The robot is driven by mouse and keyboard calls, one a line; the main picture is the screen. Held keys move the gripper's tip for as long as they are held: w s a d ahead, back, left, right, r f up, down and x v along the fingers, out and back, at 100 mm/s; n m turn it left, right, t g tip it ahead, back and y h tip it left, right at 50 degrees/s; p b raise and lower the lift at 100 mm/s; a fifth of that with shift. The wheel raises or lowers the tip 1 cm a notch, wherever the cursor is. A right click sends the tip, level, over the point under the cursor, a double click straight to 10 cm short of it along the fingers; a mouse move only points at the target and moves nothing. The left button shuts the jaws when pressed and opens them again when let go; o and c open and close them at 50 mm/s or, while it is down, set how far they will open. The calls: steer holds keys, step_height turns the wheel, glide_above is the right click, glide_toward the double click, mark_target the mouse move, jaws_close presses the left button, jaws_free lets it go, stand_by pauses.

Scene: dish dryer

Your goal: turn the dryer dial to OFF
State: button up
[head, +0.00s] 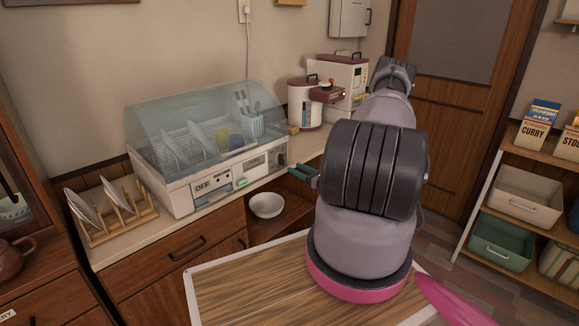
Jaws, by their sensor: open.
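The dish dryer (175,190) is a cream box with a clear domed cover (150,112), standing on the counter by the wall. Its front panel carries a white OFF label (203,187) at left and a green part (240,183) near the middle. A small round dial (281,158) seems to be at the panel's right end; its setting is too small to read. My gripper (301,172), with teal fingers, is open just right of and slightly below that end, pointing toward the panel. I cannot tell whether it touches the dial.
Dishes and a utensil cup (250,126) are under the cover. A wooden plate rack (118,217) stands left of the dryer. A white bowl (266,205) sits in the open shelf below. A red-and-white canister (303,104) and an appliance (345,80) stand on the counter at right.

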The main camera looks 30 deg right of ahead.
steer(key=shift+v, duration=2.2)
steer(key=s+a+r+n+g+y, duration=0.25)
steer(key=a+r+n+g, duration=0.55)
steer(key=r, duration=0.6)
steer(key=s+a+r+n+g+y, duration=0.1)
steer(key=a+r+n+g+y, duration=0.35)
steer(key=a+r+n, duration=0.6)
steer(key=s+a+r+n+t+h, duration=0.1)
steer(key=s+r+n+h, duration=0.3)
steer(key=s+r, duration=0.7)
steer(key=s+a+r+n+t+h, duration=0.1)
steer(key=s+a+r+n+h, duration=0.2)
steer(key=s+r, duration=0.8)
steer(key=r+n+h, duration=0.1)
steer(key=n+h, duration=0.1)
steer(key=h, duration=0.2)
steer(key=shift+s+t, duration=0.2)
steer(key=shift+t, duration=0.15)
